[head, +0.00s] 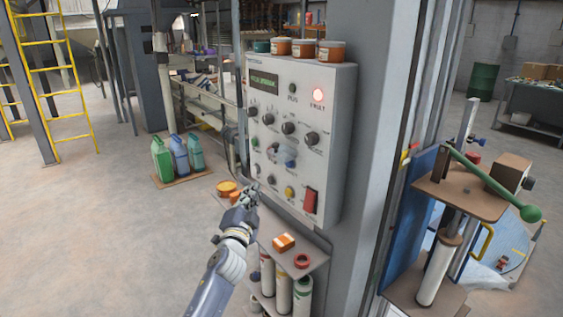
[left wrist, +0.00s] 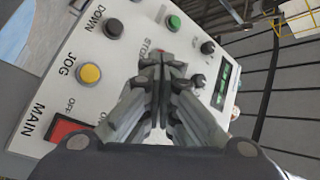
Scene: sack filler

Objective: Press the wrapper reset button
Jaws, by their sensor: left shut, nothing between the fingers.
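The grey control panel (head: 330,150) is on a pillar, with a dark display (head: 264,80), a lit red lamp (head: 318,94), several knobs and a red main switch (head: 310,201). The wrist view shows a yellow JOG button (left wrist: 90,73), a black DOWN button (left wrist: 113,28) and a green button (left wrist: 173,21). No reset label is readable. My left gripper (head: 251,190) is shut and empty at the panel's lower left; its fingertips (left wrist: 163,58) hide part of the panel face and a small red part by a partly hidden label. Contact with the panel cannot be told. My right gripper is out of view.
Jars (head: 305,48) stand on the panel top. A small shelf (head: 312,257) below it holds an orange item and a red ring. A stand with a green-knobbed lever (head: 500,190) is at right.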

